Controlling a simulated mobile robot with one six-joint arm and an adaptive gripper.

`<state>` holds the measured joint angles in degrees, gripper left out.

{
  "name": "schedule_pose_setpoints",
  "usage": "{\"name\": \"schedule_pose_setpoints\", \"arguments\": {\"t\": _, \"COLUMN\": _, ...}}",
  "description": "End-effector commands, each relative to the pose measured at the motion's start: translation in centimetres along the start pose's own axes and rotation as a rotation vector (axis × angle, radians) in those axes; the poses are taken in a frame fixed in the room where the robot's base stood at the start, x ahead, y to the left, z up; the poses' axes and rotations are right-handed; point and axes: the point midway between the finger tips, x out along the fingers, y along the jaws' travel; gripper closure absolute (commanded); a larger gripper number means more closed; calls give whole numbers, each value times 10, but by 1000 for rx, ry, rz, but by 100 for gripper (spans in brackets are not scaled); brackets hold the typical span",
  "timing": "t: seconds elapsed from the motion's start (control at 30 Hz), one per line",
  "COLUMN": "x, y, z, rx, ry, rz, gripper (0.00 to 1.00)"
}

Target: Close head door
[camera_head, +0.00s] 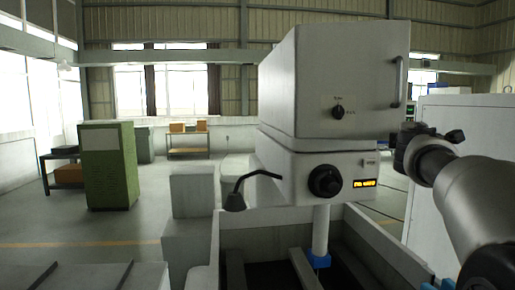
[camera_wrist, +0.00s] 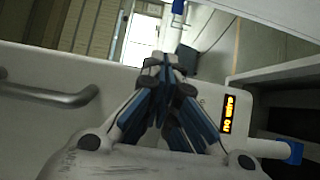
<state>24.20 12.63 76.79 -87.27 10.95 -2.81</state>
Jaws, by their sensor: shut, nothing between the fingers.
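The white machine head (camera_head: 325,178) stands in the middle of the head view. Its boxy upper part, with the head door (camera_head: 360,70) on its front, has a small knob (camera_head: 337,111) and a vertical handle (camera_head: 398,82) at the right edge. I cannot tell from this angle how far the door stands from the head. My gripper (camera_head: 402,150) is shut and empty, just right of the head and below the handle. In the wrist view my gripper (camera_wrist: 165,68) is shut, with the door handle (camera_wrist: 50,97) to its left, apart from it.
An amber display (camera_head: 364,183) reads "no wire" and a round black dial (camera_head: 325,180) sits beside it. A bent black lever (camera_head: 240,190) projects at the left. A tank with pale walls (camera_head: 385,250) lies below. A green cabinet (camera_head: 108,165) stands far left, with open floor around it.

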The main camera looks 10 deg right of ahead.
Motion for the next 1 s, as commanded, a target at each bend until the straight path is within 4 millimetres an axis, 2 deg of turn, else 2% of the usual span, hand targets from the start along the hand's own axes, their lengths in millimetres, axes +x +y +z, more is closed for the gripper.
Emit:
{"name": "schedule_pose_setpoints", "arguments": {"t": 0.03, "x": 16, "y": 0, "z": -2, "rx": 0, "ry": 37, "rz": -6, "gripper": 100}}
{"name": "schedule_pose_setpoints", "arguments": {"t": 0.1, "x": 32, "y": 1, "z": -6, "rx": 0, "ry": 96, "rz": -7, "gripper": 100}}
{"name": "schedule_pose_setpoints", "arguments": {"t": 0.4, "x": 77, "y": 4, "z": -24, "rx": 0, "ry": 272, "rz": -5, "gripper": 100}}
{"name": "schedule_pose_setpoints", "arguments": {"t": 0.7, "x": 98, "y": 2, "z": -37, "rx": 0, "ry": 362, "rz": -3, "gripper": 100}}
{"name": "schedule_pose_setpoints", "arguments": {"t": 1.0, "x": 102, "y": -1, "z": -39, "rx": 0, "ry": 383, "rz": 0, "gripper": 100}}
